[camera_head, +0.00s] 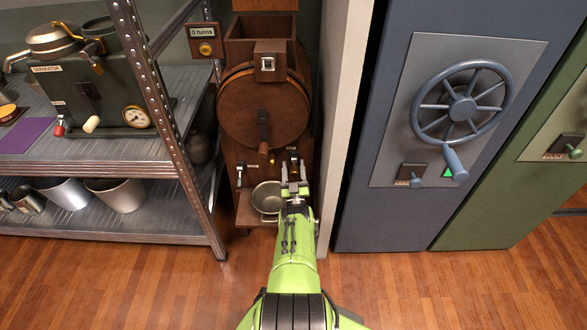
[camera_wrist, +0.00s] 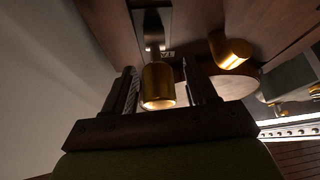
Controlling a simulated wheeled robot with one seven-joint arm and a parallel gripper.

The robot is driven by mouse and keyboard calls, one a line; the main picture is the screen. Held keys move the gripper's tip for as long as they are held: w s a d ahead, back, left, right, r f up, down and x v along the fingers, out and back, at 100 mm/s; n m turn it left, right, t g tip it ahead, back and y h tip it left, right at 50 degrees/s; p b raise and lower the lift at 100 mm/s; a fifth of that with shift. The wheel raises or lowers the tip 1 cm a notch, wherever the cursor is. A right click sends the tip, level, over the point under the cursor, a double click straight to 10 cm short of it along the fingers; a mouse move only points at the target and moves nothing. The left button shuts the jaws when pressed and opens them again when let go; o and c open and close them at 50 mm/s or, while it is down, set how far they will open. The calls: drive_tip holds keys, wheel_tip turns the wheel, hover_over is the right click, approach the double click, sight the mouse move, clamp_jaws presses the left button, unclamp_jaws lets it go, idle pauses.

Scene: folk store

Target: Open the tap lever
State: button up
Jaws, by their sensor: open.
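A wooden churn-like machine (camera_head: 262,105) with a round drum stands at centre in the head view. My green arm reaches to its lower right front. My gripper (camera_head: 294,188) is open there, and it also shows in the wrist view (camera_wrist: 160,78). In the wrist view, a brass cylindrical knob (camera_wrist: 158,88) on a dark mount sits between the two dark fingers, with gaps at its sides; it looks like the tap lever's end. A second brass cylinder, perhaps the spout (camera_wrist: 231,51), is to its right. The lever is largely hidden by my gripper in the head view.
A metal bowl (camera_head: 268,199) sits on the machine's low shelf, just left of my gripper. Another small lever (camera_head: 239,173) is at the machine's left. A pale wall edge (camera_head: 343,110) stands close on the right. A metal rack (camera_head: 190,170) is at left.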

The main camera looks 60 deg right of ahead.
drive_tip(key=v, duration=0.7)
drive_tip(key=shift+s+a+f+p, duration=0.1)
drive_tip(key=shift+a+f+p, duration=0.1)
drive_tip(key=shift+p, duration=0.1)
